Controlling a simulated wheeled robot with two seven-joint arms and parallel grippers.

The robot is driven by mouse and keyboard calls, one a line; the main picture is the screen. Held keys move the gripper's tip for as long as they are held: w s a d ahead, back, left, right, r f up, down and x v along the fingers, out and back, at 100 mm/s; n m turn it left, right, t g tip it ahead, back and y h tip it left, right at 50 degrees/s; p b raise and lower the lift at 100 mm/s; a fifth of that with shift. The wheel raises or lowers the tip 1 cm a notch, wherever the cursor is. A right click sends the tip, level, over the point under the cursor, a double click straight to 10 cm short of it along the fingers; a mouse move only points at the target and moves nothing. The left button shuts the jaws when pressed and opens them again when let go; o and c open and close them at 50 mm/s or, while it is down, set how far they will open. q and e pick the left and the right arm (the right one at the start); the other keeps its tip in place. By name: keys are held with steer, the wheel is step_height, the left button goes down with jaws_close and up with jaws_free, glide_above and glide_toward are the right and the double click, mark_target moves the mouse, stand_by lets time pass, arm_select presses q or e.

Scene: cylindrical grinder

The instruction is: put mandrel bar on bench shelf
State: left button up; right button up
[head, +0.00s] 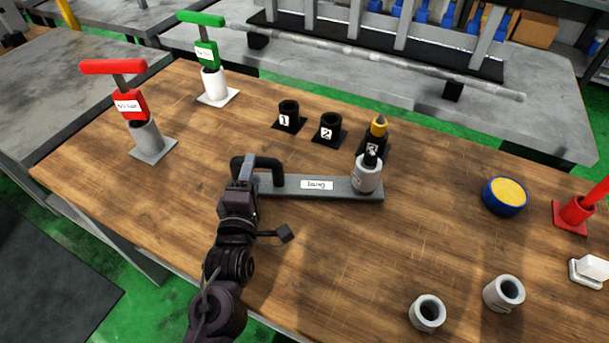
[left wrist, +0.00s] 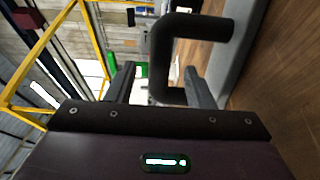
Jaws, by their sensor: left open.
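A flat grey bar (head: 340,186) with a white label lies on the wooden bench; I take it to be the mandrel bar. A black loop handle (head: 270,163) rises at its left end, and a grey sleeve (head: 366,175) stands at its right end. My left gripper (head: 246,172) is at the handle. In the left wrist view the open fingers (left wrist: 158,86) stand on either side of part of the black handle (left wrist: 190,28); I see no clear grip. A bench shelf is not clearly identifiable. My right gripper is not in view.
Black holders marked 1 (head: 289,115) and 2 (head: 330,127) stand behind the bar. Red (head: 147,140) and green (head: 212,85) handled tools stand at left. A long rod (head: 370,55) rests across the back grey bench. Grey sleeves (head: 427,312) stand at front right.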

mark_target(261, 177)
arm_select(q)
steer(key=shift+w+r+p, duration=0.25)
steer(key=shift+w+p, duration=0.05)
steer(key=shift+w, duration=0.55)
steer(key=shift+w+d, duration=0.15)
steer(key=shift+w, duration=0.65)
steer(key=shift+w+f+p, duration=0.15)
steer(key=shift+w+p, duration=0.3)
steer(key=shift+w, duration=0.9)
jaws_close()
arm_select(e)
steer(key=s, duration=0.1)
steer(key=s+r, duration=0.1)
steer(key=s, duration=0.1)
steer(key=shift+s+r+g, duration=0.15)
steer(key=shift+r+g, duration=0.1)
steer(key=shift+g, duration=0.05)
arm_select(q)
steer(key=shift+f, duration=0.1)
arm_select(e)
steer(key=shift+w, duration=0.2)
arm_select(q)
steer(key=shift+r, duration=0.25)
